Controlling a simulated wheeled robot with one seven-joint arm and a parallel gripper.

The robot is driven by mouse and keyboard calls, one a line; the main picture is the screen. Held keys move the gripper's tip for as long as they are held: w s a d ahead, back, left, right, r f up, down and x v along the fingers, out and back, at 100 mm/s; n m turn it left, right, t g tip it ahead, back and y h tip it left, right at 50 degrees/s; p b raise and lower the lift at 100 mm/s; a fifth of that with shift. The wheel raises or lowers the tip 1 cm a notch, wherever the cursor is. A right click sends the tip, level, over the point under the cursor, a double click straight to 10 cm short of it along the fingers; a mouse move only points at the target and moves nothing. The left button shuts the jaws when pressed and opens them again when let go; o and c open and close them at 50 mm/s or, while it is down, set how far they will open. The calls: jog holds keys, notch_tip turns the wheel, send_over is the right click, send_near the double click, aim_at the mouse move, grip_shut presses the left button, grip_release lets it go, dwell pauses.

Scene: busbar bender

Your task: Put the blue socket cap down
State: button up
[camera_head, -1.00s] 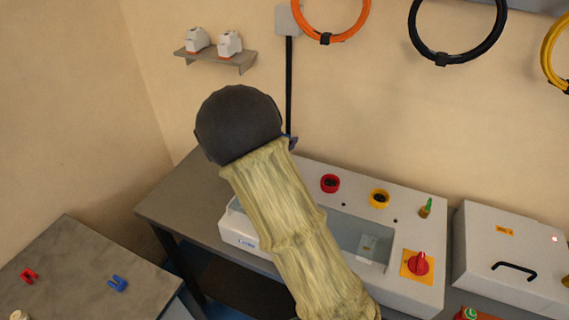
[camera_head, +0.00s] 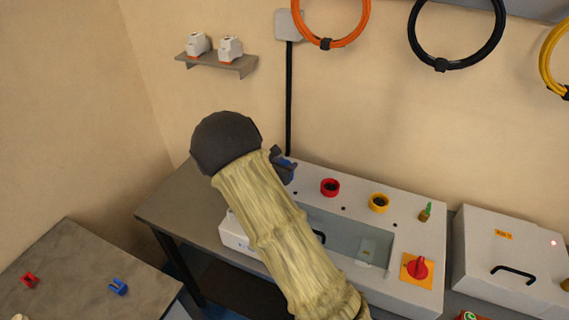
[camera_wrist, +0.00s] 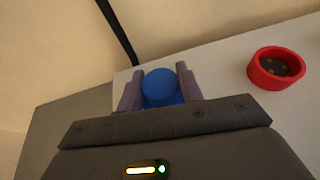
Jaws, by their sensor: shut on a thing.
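The blue socket cap (camera_wrist: 161,87) sits between the two fingers of my gripper (camera_wrist: 160,90) in the wrist view, and the fingers are shut on it. In the head view my gripper (camera_head: 284,166) is above the back left part of the white machine (camera_head: 415,210), left of the red socket ring. Only a bit of the blue cap (camera_head: 287,172) shows there, behind the dark fingers. Whether the cap touches the machine top is hard to tell. The red socket ring (camera_head: 330,187) also shows in the wrist view (camera_wrist: 276,68), to the right of the cap.
A yellow ring (camera_head: 379,202), a green-tipped part (camera_head: 425,212) and a red knob (camera_head: 420,267) stand on the machine. A white case (camera_head: 512,262) stands at right. A side table (camera_head: 75,275) holds a red clip (camera_head: 30,280) and a blue clip (camera_head: 118,287).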

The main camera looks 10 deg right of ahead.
jog(key=shift+f, duration=0.1)
jog(key=o, duration=1)
jog(key=shift+o, duration=0.2)
jog(key=shift+r, duration=0.25)
jog(key=b+v, duration=0.1)
jog(key=v, duration=1.1)
jog(key=shift+f+b, duration=0.15)
jog(key=shift+b, duration=0.15)
jog(key=shift+s, duration=0.2)
jog(key=shift+w, duration=0.1)
